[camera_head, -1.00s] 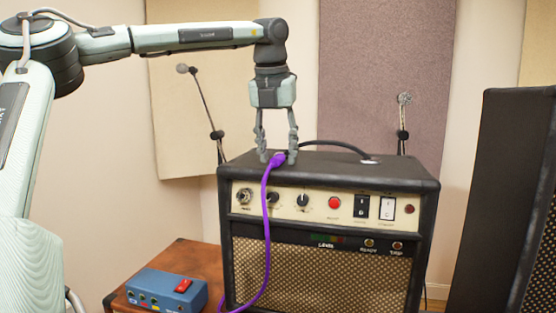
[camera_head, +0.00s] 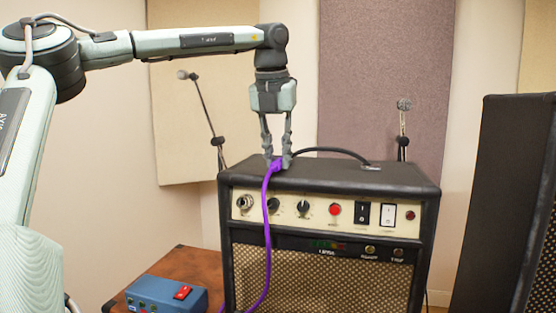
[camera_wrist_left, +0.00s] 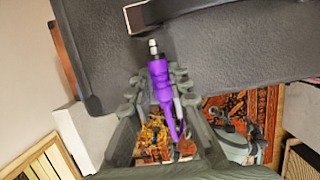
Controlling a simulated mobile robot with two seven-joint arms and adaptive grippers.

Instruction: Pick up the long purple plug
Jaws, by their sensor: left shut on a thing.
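The long purple plug (camera_wrist_left: 160,80) is in the left wrist view, between the fingers, with its metal tip pointing away over the amp top. Its purple cable (camera_head: 268,230) hangs down the front of the amp in the head view. My left gripper (camera_head: 277,164) points down at the amp's top front edge and is shut on the plug; it also shows in the left wrist view (camera_wrist_left: 160,92). The plug body is mostly hidden by the fingers in the head view.
The black amp (camera_head: 330,176) has knobs, a jack and switches on its front panel. A black handle (camera_head: 335,151) arches over its top. A blue box (camera_head: 160,295) with a red switch sits on a brown surface (camera_head: 195,268) to the left. A dark cabinet (camera_head: 505,190) stands right.

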